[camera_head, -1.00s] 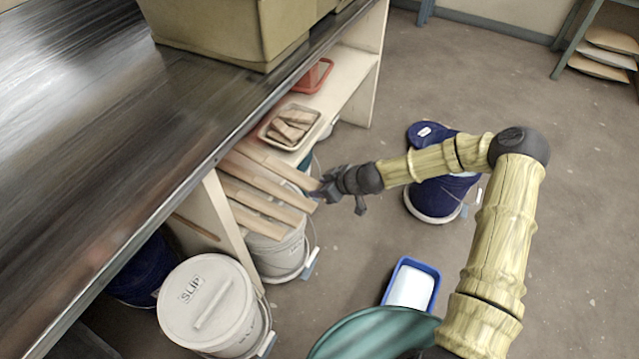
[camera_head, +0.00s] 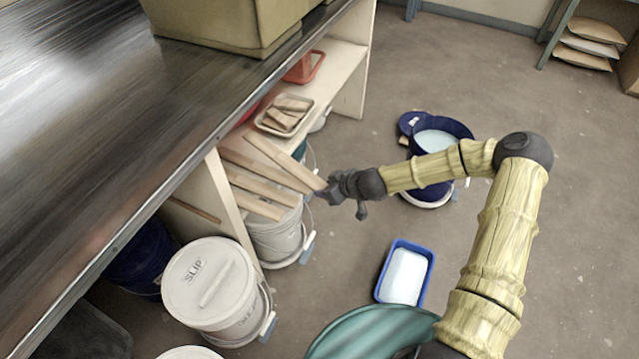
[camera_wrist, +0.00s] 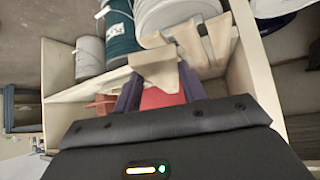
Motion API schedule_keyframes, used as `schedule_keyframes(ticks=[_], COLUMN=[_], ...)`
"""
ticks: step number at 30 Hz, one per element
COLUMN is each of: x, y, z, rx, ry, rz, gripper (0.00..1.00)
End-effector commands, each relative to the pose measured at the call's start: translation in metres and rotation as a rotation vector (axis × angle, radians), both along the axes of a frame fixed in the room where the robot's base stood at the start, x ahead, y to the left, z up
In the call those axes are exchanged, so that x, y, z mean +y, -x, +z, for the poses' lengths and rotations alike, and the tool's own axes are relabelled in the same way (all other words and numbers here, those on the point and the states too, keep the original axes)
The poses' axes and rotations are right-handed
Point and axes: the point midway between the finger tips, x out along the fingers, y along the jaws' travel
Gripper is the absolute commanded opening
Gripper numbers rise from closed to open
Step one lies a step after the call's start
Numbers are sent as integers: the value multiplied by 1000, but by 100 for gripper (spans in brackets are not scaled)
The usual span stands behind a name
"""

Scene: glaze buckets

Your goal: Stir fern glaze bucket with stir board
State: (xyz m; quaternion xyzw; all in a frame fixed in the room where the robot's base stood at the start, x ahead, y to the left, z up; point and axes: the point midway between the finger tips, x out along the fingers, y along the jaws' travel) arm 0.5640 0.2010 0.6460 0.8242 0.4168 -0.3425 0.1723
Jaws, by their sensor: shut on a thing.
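My gripper (camera_head: 328,190) is shut on the near end of a flat wooden stir board (camera_head: 280,162), beside the shelf. The held board slants up over the other boards; whether it still touches them I cannot tell. In the wrist view, the board (camera_wrist: 156,66) shows between my dark fingers (camera_wrist: 160,84). An open dark blue bucket (camera_head: 463,131) with pale liquid stands on the floor beyond my arm, partly hidden by it. A teal bucket (camera_wrist: 121,38) shows in the wrist view. No fern label is readable, so I cannot tell which bucket holds fern glaze.
More boards (camera_head: 258,188) lie above a grey bucket (camera_head: 275,238). A white SLIP bucket (camera_head: 207,282) stands nearer. A blue tray (camera_head: 379,291) with pale contents lies on the floor. The metal table (camera_head: 95,110) fills the left.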

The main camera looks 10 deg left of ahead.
Motion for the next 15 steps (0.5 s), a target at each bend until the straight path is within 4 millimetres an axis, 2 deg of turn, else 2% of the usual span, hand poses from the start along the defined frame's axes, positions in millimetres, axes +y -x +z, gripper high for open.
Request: schedule_keyframes(ticks=[8,15], x=[-42,-89], y=[-6,-9], z=[-6,-8], rx=[-1,-3], ry=[1,2], rz=[-192,-409], gripper=[9,9])
